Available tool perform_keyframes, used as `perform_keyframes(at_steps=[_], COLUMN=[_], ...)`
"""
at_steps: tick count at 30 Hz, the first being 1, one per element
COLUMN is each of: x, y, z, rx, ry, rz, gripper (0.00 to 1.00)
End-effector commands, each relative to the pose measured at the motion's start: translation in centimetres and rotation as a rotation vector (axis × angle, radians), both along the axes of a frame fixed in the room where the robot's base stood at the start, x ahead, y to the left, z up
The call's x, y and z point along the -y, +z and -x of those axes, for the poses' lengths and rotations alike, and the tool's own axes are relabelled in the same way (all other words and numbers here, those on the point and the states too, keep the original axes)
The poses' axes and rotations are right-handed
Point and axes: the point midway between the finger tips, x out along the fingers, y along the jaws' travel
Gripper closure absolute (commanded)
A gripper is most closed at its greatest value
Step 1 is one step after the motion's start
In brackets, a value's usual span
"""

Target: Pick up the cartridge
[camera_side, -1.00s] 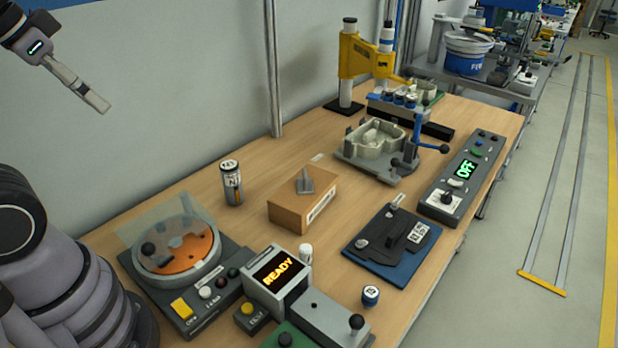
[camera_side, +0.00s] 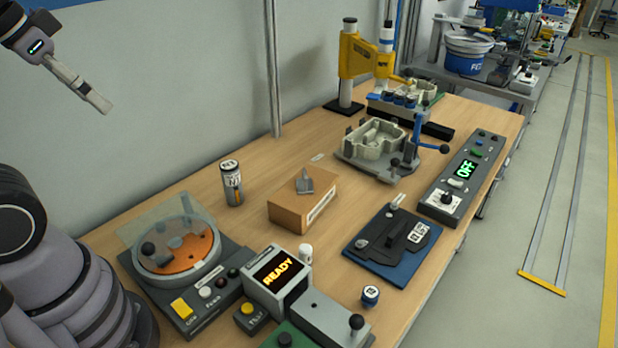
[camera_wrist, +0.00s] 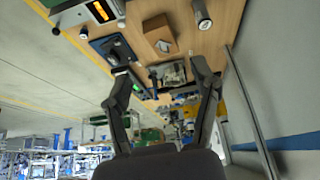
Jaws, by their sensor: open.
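A tall dark cylinder with white lettered bands (camera_side: 232,183), which looks like the cartridge, stands upright on the wooden bench, left of a cardboard box, in the side view. It also shows at the top of the wrist view (camera_wrist: 201,17). My gripper (camera_side: 104,107) is high at the upper left of the side view, well above the bench and apart from everything. In the wrist view my gripper (camera_wrist: 161,67) has its two fingers spread wide with nothing between them.
A tester with an orange disc (camera_side: 178,251) and a READY display (camera_side: 279,274) stand at the front. A grey fixture (camera_side: 378,151) and an OFF panel (camera_side: 462,176) are farther right. A metal post (camera_side: 271,70) rises behind.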

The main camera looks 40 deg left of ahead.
Motion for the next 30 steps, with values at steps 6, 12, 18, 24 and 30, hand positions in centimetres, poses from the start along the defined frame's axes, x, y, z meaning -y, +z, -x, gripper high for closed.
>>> perform_keyframes(at_steps=[6, 12, 18, 24, 30], x=[0.0, 0.0, 0.5, 1.5, 1.4], y=[0.0, 0.0, -0.7, -2.7, -5.2], z=[0.0, 0.0, -1.5, -5.6, -10.9], rx=[0.000, -0.002, -0.129, -0.413, -0.664], ry=[0.000, 0.001, 0.084, 0.294, 0.524], rz=[0.000, 0.002, 0.099, 0.367, 0.689], gripper=[0.19, 0.19, 0.19, 0.19, 0.19])
